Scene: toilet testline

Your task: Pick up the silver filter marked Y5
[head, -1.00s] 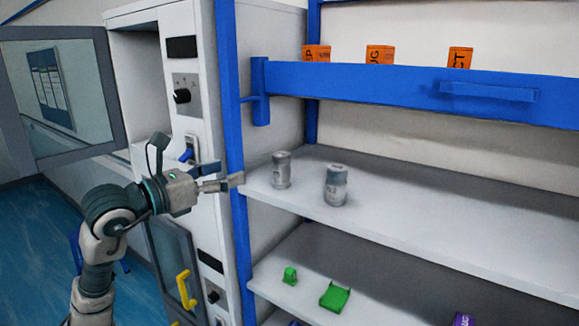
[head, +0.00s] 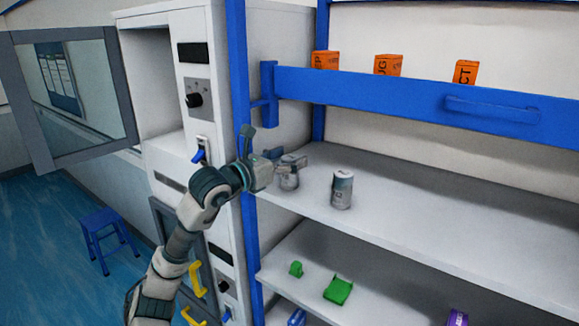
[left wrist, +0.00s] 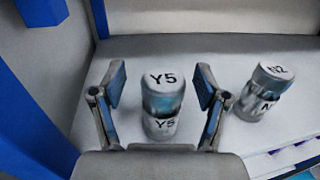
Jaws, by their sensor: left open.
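The silver filter marked Y5 (left wrist: 162,92) stands upright on the white shelf in the left wrist view, with its label on the top and the side. In the head view the Y5 filter (head: 289,181) is partly hidden by my left gripper (head: 288,158). My left gripper also shows in the left wrist view (left wrist: 160,88). It is open, with one finger on each side of the filter and a gap visible on both sides. A second silver filter, marked N2 (left wrist: 266,91), stands to the right, outside the fingers; it also shows in the head view (head: 342,190).
The shelf (head: 440,220) is clear to the right of the filters. A blue post (head: 238,90) stands left of the shelf. A blue rail with a handle (head: 430,105) runs above, with orange boxes (head: 388,65) behind it. Green items (head: 338,290) lie on the lower shelf.

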